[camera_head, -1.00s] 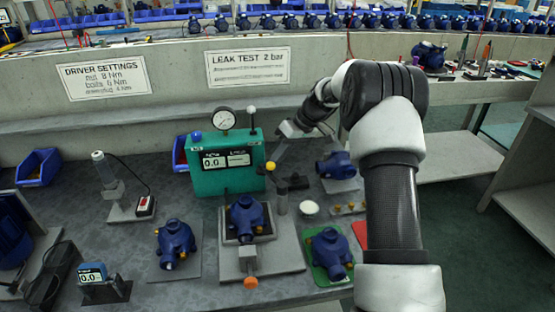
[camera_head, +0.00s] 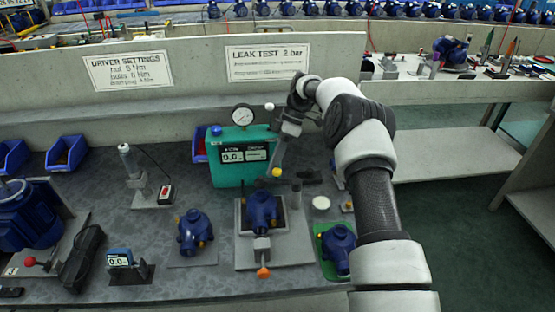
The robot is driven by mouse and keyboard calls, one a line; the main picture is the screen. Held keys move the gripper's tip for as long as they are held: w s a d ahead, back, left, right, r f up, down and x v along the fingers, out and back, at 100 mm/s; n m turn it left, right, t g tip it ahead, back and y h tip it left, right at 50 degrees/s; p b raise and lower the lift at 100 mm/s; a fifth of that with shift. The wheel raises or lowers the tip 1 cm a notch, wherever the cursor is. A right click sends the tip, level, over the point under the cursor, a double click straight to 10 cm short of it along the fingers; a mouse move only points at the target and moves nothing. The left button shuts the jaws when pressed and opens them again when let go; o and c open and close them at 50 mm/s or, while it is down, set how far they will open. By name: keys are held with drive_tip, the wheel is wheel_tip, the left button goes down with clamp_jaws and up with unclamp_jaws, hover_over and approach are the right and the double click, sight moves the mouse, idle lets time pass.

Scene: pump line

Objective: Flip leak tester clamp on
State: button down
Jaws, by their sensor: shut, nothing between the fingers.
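The leak tester is a teal box (camera_head: 228,172) with a round gauge (camera_head: 242,116), in the head view. In front of it a blue pump (camera_head: 262,208) sits in a grey fixture (camera_head: 290,245). A short post (camera_head: 297,194) stands at the fixture's back right, with a dark bar (camera_head: 311,177) beside it. A slim grey bar (camera_head: 281,153) slopes down to a yellow ball (camera_head: 276,172) behind the pump. My gripper (camera_head: 287,138) is shut and empty at this bar's upper end. Whether they touch is unclear; the fingertips are too small to make out.
Other blue pumps stand at left (camera_head: 193,232) and on a green mat (camera_head: 322,262) at right. A white disc (camera_head: 321,203) lies near the post. A white-knobbed rod (camera_head: 269,107) rises by the gauge. My arm covers the bench's right side.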

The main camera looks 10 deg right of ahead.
drive_tip(key=shift+s+a+n, duration=0.25)
drive_tip(key=shift+s, duration=0.3)
drive_tip(key=shift+s+a+n, duration=0.25)
drive_tip(key=shift+s, duration=0.45)
drive_tip(key=p+v, duration=0.2)
drive_tip(key=v, duration=0.5)
drive_tip(key=shift+r, duration=0.25)
drive_tip(key=shift+a+r+h, duration=0.1)
drive_tip(key=shift+h, duration=0.2)
